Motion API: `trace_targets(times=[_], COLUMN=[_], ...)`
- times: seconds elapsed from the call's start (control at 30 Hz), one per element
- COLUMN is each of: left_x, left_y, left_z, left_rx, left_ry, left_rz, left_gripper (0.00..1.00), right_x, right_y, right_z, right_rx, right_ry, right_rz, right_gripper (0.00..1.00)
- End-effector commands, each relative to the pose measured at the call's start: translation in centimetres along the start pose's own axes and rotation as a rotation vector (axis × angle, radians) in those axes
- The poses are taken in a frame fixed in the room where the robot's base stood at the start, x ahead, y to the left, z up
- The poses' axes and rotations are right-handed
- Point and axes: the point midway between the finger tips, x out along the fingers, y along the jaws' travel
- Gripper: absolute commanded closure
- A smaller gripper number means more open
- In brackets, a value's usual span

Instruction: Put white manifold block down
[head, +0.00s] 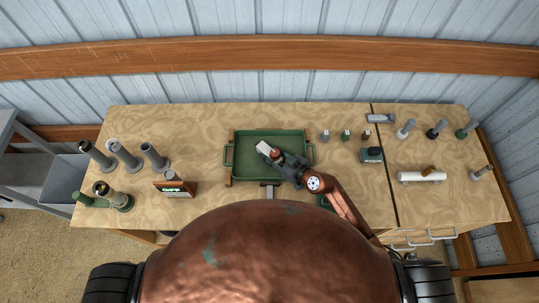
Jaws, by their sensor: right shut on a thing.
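My right gripper (270,152) reaches in from the right over the green tray (238,172), in the middle of the bench. It is shut on a small white block (263,147), which looks like the white manifold block and shows just past the fingertips. The block is over the back middle part of the tray and looks tilted. I cannot tell whether it touches the tray floor or hangs above it. The fingers hide part of the block. My left gripper is not in view.
Several grey cylinders (124,150) stand at the left, behind a small sign (175,188). Several small fittings (346,134) stand right of the tray. A white cylinder (422,177) lies at the far right. The tray's left half is clear.

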Motion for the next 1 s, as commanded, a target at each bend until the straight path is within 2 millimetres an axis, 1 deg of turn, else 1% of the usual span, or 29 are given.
trace_targets(times=[0.37, 0.4, 0.6, 0.67, 0.9, 1.0], left_x=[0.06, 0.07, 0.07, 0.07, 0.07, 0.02], left_y=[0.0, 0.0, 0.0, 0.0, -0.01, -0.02], left_z=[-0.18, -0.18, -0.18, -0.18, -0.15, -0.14], left_rx=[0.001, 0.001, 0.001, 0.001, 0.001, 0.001], left_ry=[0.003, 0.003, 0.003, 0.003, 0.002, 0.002], left_rz=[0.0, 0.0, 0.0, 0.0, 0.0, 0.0], left_gripper=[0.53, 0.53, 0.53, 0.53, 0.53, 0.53], right_x=[0.14, 0.16, 0.14, 0.14, 0.12, -0.04], right_y=[0.0, 0.0, 0.01, 0.01, 0.01, 0.01], right_z=[0.17, 0.35, 0.3, 0.31, 0.28, -0.05], right_rx=[0.003, 0.003, 0.001, 0.001, 0.001, -0.001], right_ry=[0.004, 0.001, 0.002, 0.002, 0.002, 0.002], right_rz=[0.001, 0.0, 0.0, 0.0, 0.0, 0.0], right_gripper=[1.0, 0.7, 0.56, 0.53, 0.53, 0.53])
